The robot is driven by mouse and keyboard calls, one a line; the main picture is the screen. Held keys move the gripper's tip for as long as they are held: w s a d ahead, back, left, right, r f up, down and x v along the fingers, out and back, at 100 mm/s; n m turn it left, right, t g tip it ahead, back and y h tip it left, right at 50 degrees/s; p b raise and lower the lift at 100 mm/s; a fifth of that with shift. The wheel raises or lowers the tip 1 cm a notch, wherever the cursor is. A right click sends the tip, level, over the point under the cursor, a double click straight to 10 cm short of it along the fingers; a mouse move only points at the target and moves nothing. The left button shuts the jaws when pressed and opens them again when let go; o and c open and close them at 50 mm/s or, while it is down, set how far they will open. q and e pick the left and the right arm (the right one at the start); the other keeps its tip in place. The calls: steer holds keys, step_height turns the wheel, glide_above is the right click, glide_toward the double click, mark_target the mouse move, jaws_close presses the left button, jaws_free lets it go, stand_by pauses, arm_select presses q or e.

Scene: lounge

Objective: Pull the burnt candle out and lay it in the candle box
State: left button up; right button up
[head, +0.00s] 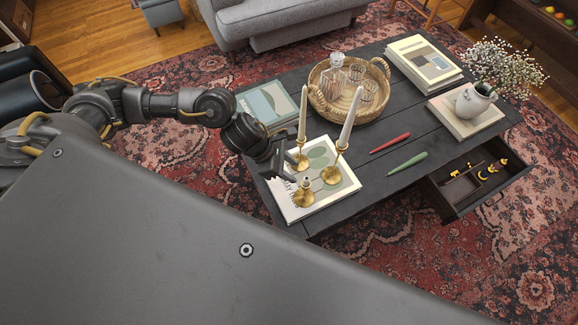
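Three brass candle holders stand on a white book with green shapes on the low dark table. The front holder (305,197) bears a very short candle stub (306,182), the burnt candle. The other two bear tall white candles, a left one (303,114) and a right one (350,118). My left gripper (287,176) is just left of and a little above the stub, apart from it as far as I can tell; its finger gap does not show clearly. My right gripper is not in view. I cannot make out a clear candle box.
An open drawer (452,207) holds small items. A wicker tray (345,115) with a decanter, book stacks and a flower vase (474,104) stand farther back.

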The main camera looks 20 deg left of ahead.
mark_target(307, 181)
arm_select(q)
steer(key=b+x, duration=0.4)
steer(key=x, duration=0.3)
steer(key=shift+s+a+f, duration=0.1)
steer(key=shift+a+f, duration=0.05)
steer(key=shift+f, duration=0.05)
steer(key=shift+d+b, duration=0.3)
steer(key=shift+d, duration=0.05)
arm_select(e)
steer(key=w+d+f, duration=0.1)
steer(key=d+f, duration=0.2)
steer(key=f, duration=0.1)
arm_select(q)
steer(key=shift+w+d+f+b, duration=0.15)
steer(key=shift+w+f+b, duration=0.05)
steer(key=shift+f+b, duration=0.25)
steer(key=shift+w+d, duration=0.1)
steer(key=shift+d, duration=0.15)
steer(key=shift+f, duration=0.1)
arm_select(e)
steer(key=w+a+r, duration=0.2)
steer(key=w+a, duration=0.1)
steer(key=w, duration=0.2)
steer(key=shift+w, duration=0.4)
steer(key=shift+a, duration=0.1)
